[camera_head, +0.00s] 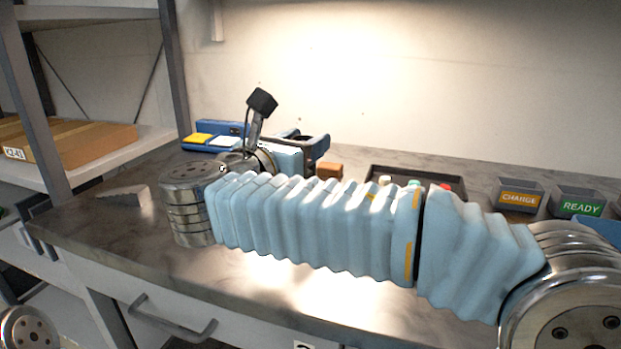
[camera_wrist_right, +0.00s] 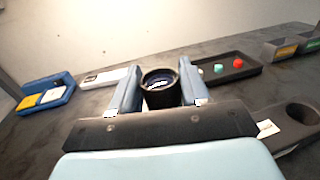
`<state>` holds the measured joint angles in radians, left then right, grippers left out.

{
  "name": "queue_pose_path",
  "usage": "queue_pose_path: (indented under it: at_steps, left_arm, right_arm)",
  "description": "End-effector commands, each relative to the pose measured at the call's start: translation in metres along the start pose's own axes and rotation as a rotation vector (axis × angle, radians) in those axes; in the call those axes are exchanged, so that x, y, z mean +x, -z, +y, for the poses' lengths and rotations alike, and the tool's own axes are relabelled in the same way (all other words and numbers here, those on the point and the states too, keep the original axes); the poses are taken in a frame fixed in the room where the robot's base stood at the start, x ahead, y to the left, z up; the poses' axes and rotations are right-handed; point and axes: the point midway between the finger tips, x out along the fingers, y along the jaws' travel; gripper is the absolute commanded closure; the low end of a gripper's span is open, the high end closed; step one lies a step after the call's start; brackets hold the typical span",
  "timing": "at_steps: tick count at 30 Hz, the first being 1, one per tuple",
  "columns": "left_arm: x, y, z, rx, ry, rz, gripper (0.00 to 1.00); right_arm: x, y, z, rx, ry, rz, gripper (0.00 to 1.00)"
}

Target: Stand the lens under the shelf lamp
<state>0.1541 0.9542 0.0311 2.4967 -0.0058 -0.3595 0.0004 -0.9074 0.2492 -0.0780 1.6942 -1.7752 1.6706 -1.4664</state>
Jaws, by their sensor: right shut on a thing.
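My right gripper (camera_head: 312,146) reaches over the bench, partly hidden behind its own arm in the head view. In the right wrist view my right gripper (camera_wrist_right: 160,82) is shut on the lens (camera_wrist_right: 160,92), a short black cylinder with a glassy top. The lens sits between the two blue fingers, its glass face visible toward the camera. I cannot make out the lens in the head view. No lamp body is visible; a bright glow lights the back wall (camera_head: 330,60). My left gripper is not in view.
A blue tray (camera_wrist_right: 42,82) with yellow and white cards is left of the gripper. A dark tray (camera_wrist_right: 250,74) with green and red pieces is right. CHANGE (camera_head: 520,197) and READY (camera_head: 577,203) bins stand further right. A shelf (camera_head: 160,137) with a cardboard box (camera_head: 75,147) is left.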

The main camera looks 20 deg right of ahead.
Motion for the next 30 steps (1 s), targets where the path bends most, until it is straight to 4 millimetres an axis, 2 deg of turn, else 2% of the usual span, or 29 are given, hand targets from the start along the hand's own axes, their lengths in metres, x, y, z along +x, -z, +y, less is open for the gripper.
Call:
queue_pose_path:
  at_steps: [3,8,12,16,26,27,30]
  left_arm:
    - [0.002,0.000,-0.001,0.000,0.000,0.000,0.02]
    - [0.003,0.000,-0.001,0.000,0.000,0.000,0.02]
    - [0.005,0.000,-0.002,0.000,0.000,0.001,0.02]
    - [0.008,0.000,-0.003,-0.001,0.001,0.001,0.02]
    - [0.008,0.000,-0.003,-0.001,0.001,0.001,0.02]
    - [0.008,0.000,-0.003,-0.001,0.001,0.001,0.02]
    - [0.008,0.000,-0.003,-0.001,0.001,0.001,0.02]
  right_arm:
    - [0.013,0.016,0.003,-0.001,0.001,-0.001,0.90]
    - [0.021,0.026,0.005,0.000,0.001,-0.001,0.90]
    - [0.035,0.047,0.009,-0.003,0.001,0.000,0.90]
    - [0.034,0.067,0.009,-0.002,-0.001,-0.001,0.90]
    - [0.033,0.072,0.008,0.002,0.000,-0.001,0.90]
    - [0.033,0.072,0.008,0.001,0.000,0.000,0.51]
    - [0.033,0.072,0.008,0.001,0.000,0.000,0.36]
